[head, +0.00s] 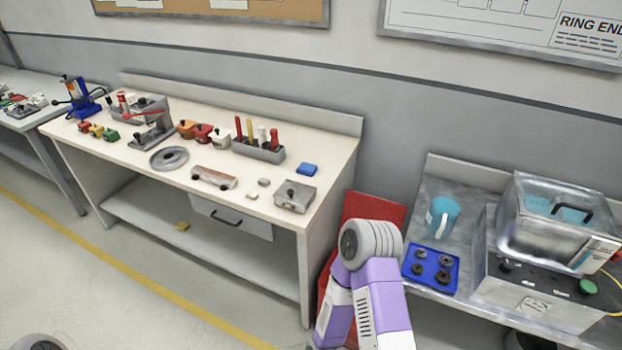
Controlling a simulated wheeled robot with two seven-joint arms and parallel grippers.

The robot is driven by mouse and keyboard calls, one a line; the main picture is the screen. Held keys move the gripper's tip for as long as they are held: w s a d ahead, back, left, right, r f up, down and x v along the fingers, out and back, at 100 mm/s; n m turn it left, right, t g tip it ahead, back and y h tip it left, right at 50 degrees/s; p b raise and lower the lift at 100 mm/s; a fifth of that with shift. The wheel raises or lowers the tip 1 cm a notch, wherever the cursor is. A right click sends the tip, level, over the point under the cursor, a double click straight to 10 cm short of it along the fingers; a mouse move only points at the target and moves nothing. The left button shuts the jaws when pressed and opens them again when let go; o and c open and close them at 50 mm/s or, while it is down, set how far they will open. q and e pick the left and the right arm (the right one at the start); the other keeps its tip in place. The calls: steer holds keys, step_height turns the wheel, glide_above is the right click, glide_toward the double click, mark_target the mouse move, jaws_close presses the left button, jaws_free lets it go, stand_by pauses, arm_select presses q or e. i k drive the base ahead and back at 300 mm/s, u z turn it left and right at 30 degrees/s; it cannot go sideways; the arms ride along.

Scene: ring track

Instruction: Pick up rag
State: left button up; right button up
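My purple and white arm reaches up at the lower middle, in front of the gap right of the bench. Neither of my grippers shows, and nothing is seen touching either piece.
A grey metal box (295,196) stands in front of the blue piece. A grey tool holder (258,150) with several handles is to its left. A red panel (375,207) stands right of the bench. A blue tray (431,268), mug (442,217) and metal bath (555,225) are at right.

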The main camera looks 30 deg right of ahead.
mark_target(305, 168)
steer(key=u, duration=0.9)
steer(key=i, duration=0.9)
steer(key=z, duration=0.35)
